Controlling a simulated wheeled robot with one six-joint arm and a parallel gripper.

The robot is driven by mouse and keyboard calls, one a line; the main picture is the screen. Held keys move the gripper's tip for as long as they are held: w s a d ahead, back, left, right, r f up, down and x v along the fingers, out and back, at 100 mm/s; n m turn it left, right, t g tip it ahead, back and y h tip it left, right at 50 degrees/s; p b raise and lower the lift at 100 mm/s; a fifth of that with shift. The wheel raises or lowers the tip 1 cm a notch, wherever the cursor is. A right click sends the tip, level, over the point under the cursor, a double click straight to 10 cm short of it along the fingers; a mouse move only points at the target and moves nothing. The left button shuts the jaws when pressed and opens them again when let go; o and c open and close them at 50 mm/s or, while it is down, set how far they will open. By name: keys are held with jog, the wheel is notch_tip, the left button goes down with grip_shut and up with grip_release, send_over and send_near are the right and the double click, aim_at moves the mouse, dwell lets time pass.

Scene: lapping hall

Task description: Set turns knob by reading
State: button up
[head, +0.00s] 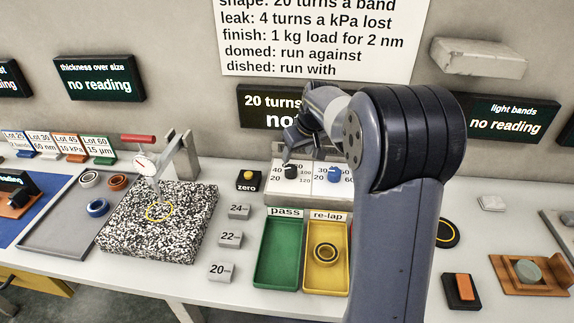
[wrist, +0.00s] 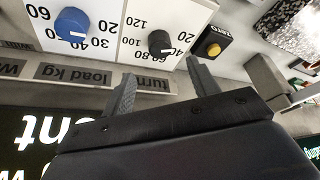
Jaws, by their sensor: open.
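The black turns knob (head: 291,172) sits on a white dial panel with numbers 20 to 120, behind the pass and re-lap trays. In the wrist view the black knob (wrist: 160,42) lies just beyond and between my open fingertips, apart from them. Its pale pointer mark appears to face the 40 side. My gripper (head: 289,152) is open and empty at the back of the panel. It also shows in the wrist view (wrist: 160,76). The wall sign (head: 318,30) reads "shape: 20 turns a band", "leak: 4 turns a kPa lost".
A blue load knob (head: 334,175) is beside the black knob, and a yellow zero button (head: 248,176) is on its other side. The green pass tray (head: 263,284) is empty; the yellow re-lap tray (head: 312,286) holds a ring (head: 325,254). Other displays (head: 100,78) read "no reading".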

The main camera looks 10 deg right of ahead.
aim_at(291, 168)
jog(key=x, duration=0.8)
jog(key=shift+w+a+f, duration=0.1)
jog(key=shift+f, duration=0.25)
jog(key=shift+c, duration=0.5)
jog(key=c, duration=0.9)
